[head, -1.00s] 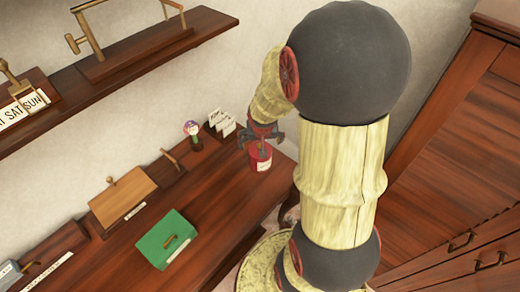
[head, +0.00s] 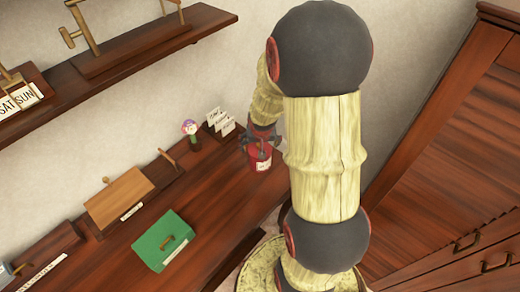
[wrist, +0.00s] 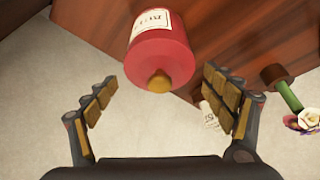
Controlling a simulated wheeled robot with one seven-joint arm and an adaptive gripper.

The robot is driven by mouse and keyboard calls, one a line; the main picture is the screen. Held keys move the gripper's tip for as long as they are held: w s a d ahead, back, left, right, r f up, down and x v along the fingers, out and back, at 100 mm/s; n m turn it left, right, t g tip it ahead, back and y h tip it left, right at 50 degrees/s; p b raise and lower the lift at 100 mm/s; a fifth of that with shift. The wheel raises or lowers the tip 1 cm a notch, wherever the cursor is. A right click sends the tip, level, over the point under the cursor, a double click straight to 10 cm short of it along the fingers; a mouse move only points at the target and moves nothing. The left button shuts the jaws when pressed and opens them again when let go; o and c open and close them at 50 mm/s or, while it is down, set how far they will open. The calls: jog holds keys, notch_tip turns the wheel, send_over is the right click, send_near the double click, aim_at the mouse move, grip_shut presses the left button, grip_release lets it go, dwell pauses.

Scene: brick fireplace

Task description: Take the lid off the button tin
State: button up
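The red button tin (head: 259,160) stands upright on the dark wooden surface, with a pale label on its side. In the wrist view the tin (wrist: 160,50) shows its red lid with a tan round knob (wrist: 159,81) on top. The lid is on the tin. My gripper (head: 259,138) is just above the tin in the head view and partly hides its top. In the wrist view my gripper (wrist: 160,97) is open, with one finger on each side of the knob and clear space between. Neither finger visibly touches the lid.
A small potted flower (head: 190,131) and a holder with white cards (head: 220,122) stand close to the left of the tin. A green box (head: 167,241) and a wooden box (head: 120,197) lie nearer. A wall shelf (head: 140,48) hangs above.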

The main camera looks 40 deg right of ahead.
jog(key=c, duration=0.8)
jog(key=shift+r, duration=0.1)
